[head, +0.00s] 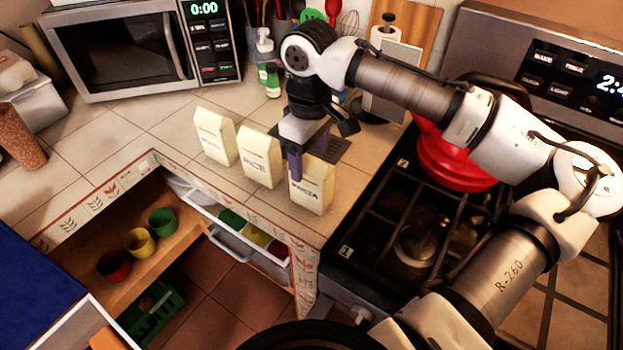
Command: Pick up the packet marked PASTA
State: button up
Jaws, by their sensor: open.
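Three cream packets stand upright in a slanting row on the tiled counter, in the head view. The right packet (315,190) is nearest the stove; its label is small and partly covered by a finger, but seems to end in "TA", which fits PASTA. The middle packet (260,160) reads RICE. The left packet (214,138) has a label too small to read. My gripper (308,165) points down at the right packet's top, its fingers open. One finger overlaps the packet's front left edge; I cannot tell whether they touch.
The black stove (400,215) with a red pot (450,160) is just right of the packets. A microwave (125,45) and utensils stand behind. An open drawer (245,235) and a shelf with cups (137,241) lie below the counter edge. Counter left of the packets is clear.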

aim_at(312, 175)
jog(key=shift+s+d+f+p, duration=0.1)
jog(key=shift+f+p, duration=0.35)
jog(key=shift+f, duration=0.9)
jog(key=shift+s+d+f+p, duration=0.1)
jog(key=shift+f+p, duration=0.3)
jog(key=shift+f, duration=0.95)
jog(key=c, duration=1.3)
jog(key=shift+r, duration=0.1)
